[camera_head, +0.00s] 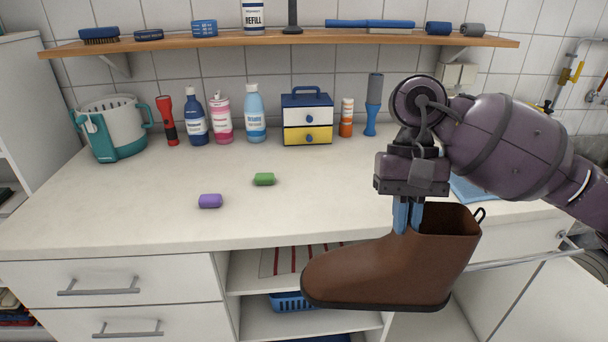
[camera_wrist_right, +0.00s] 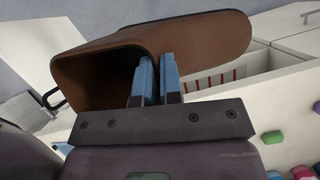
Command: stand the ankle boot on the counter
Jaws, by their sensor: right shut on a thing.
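The brown ankle boot (camera_head: 390,270) hangs in front of the counter's front edge, toe to the left, sole down and nearly level. My right gripper (camera_head: 407,228) is shut on the boot's upper rim, at the front of its opening. In the right wrist view the boot (camera_wrist_right: 205,38) shows its open top, and the blue fingers (camera_wrist_right: 158,80) pinch its wall. The white counter (camera_head: 150,213) lies behind the boot. My left gripper is not in view.
A purple block (camera_head: 210,201) and a green block (camera_head: 264,179) lie on the counter. Bottles, a basket (camera_head: 112,128), a small drawer box (camera_head: 307,118) and a red flashlight (camera_head: 167,121) stand along the back. A wooden shelf (camera_head: 280,40) runs above. The counter's front left is clear.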

